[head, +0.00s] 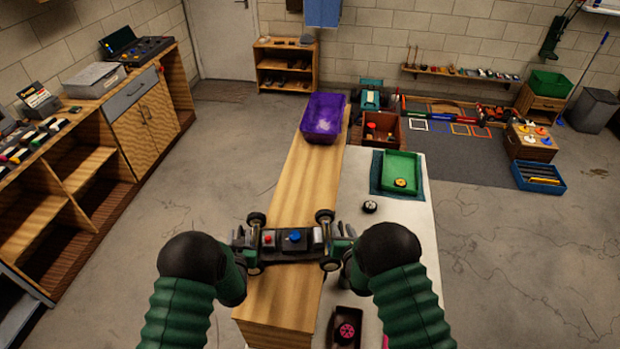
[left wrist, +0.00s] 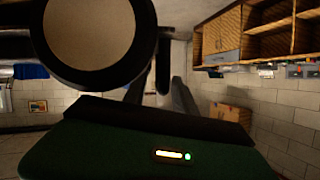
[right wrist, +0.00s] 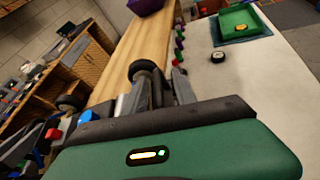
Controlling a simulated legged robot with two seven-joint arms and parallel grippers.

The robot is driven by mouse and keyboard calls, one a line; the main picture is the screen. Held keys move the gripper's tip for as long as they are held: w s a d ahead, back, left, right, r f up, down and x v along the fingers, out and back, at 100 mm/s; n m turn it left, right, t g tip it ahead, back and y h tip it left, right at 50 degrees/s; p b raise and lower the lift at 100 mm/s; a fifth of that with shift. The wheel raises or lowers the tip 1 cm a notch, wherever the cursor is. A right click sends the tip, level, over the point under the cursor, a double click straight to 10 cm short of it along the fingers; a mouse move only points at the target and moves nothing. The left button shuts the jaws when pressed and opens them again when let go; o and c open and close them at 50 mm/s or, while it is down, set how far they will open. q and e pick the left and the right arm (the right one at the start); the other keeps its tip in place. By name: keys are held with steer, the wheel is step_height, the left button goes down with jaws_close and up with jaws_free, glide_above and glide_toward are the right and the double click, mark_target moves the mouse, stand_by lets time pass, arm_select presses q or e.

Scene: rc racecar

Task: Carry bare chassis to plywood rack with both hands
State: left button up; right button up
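The chassis (head: 291,243), a dark frame with several wheels and red and blue parts on top, is level between my two grippers, over the wooden counter. My left gripper (head: 241,243) is at its left end and my right gripper (head: 343,246) at its right end; both look shut on it. In the right wrist view the fingers (right wrist: 160,88) are close by a chassis wheel (right wrist: 146,72). In the left wrist view a large wheel (left wrist: 90,35) hides much of the grip. A wooden shelving unit with open compartments (head: 88,160) stands at the left; I cannot tell if it is the plywood rack.
A purple bin (head: 323,118) sits at the counter's far end. The white tabletop (head: 385,235) at right holds a green tray (head: 400,170) and loose wheels. A small wooden shelf (head: 285,64) stands by the back wall. Bare floor (head: 215,150) lies between the counter and left shelving.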

steer(key=shift+s+r, duration=0.1)
steer(key=shift+s, duration=0.05)
arm_select(q)
steer(key=v, duration=1.1)
steer(key=shift+s, duration=0.15)
arm_select(e)
steer(key=v, duration=1.1)
steer(key=shift+s, duration=0.35)
steer(key=shift+w, duration=0.1)
